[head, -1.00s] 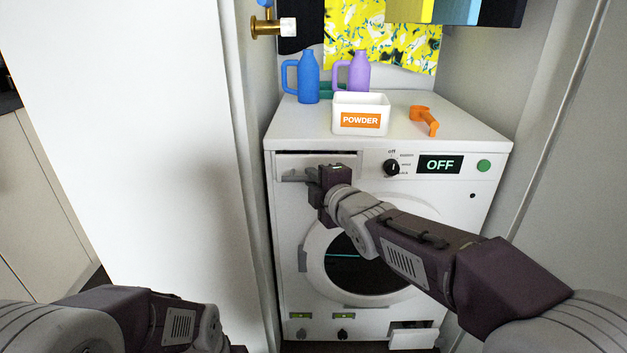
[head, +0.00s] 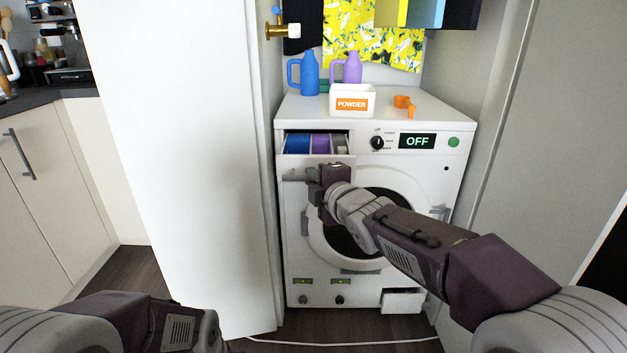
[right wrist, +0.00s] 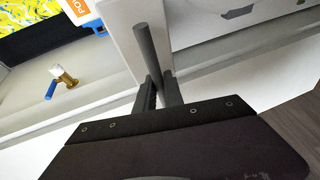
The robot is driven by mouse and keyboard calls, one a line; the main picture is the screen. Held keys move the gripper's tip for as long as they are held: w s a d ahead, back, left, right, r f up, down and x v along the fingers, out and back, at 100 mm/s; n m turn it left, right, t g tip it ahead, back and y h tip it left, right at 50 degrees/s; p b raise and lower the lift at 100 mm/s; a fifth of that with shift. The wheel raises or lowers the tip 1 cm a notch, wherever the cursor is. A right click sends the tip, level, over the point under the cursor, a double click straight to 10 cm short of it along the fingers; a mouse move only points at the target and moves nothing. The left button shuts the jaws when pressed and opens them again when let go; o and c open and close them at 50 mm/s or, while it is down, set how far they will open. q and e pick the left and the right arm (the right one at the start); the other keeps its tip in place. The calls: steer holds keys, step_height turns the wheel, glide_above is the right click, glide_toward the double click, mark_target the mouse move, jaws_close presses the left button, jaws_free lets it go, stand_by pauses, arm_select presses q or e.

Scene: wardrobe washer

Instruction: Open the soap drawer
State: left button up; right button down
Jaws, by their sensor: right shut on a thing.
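The soap drawer (head: 320,143) at the washer's upper left is pulled out. It shows a blue compartment, a purple one and a pale one at the right. Its white front carries a grey bar handle (head: 293,178), also seen in the right wrist view (right wrist: 149,48). My right gripper (head: 314,178) is shut on this handle; in the right wrist view its fingers (right wrist: 158,92) close around the bar. The gripper hides part of the drawer front. My left arm shows at the lower left, but its gripper is out of view.
The white washer (head: 462,190) stands in a narrow recess. On top are a powder box (head: 352,92), an orange scoop (head: 405,103), a blue bottle (head: 309,75) and a purple bottle (head: 352,68). A small lower-right flap (head: 403,300) sticks out. A white cord (head: 345,343) lies on the floor.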

stand_by(0.3)
steer(key=c, duration=1.5)
jaws_free()
steer(key=shift+o, duration=0.2)
steer(key=p+v, duration=0.2)
steer(key=v, duration=0.7)
steer(key=shift+d+p, duration=0.1)
steer(key=shift+p, duration=0.2)
